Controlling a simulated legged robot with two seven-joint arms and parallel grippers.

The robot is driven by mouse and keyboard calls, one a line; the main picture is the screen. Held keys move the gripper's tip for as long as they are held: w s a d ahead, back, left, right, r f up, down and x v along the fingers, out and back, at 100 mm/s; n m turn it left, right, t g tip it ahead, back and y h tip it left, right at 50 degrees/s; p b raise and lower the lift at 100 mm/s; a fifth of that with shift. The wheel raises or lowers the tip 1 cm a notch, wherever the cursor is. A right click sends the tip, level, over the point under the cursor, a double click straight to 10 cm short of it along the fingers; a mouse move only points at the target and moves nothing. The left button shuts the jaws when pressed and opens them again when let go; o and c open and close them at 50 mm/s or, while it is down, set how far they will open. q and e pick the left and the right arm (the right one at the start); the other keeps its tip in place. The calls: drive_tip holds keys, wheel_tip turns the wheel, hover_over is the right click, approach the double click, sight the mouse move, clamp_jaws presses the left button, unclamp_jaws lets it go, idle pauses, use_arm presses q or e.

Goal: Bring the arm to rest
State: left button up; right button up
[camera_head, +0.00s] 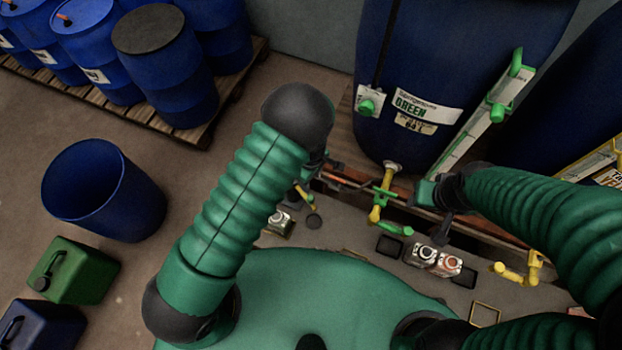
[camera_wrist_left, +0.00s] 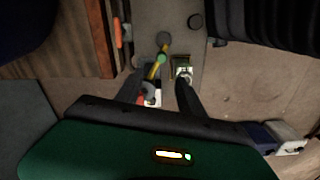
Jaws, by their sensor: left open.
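My left arm rises from the lower left of the head view, its green ribbed sleeve (camera_head: 245,205) ending in a black joint. Its gripper is mostly hidden behind that joint. In the left wrist view my left gripper (camera_wrist_left: 160,88) is open, its two dark fingers apart and pointing at the floor area. A yellow and green valve handle (camera_wrist_left: 157,68) and a small metal can (camera_wrist_left: 182,68) show beyond the fingertips. I see nothing held. My right arm comes in from the right, its gripper (camera_head: 440,208) near the green-labelled vat's foot; its jaws cannot be made out.
A large blue vat (camera_head: 415,60) with a green label stands at the back, a yellow-green valve (camera_head: 378,205) at its foot. Small metal cans (camera_head: 433,260) stand in front. An open blue drum (camera_head: 105,190) and green jerrycan (camera_head: 75,270) are at left. Blue drums crowd a pallet (camera_head: 225,95).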

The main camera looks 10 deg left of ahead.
use_arm(q)
drive_tip(key=shift+r, duration=0.55)
use_arm(e)
drive_tip(key=shift+r, duration=0.45)
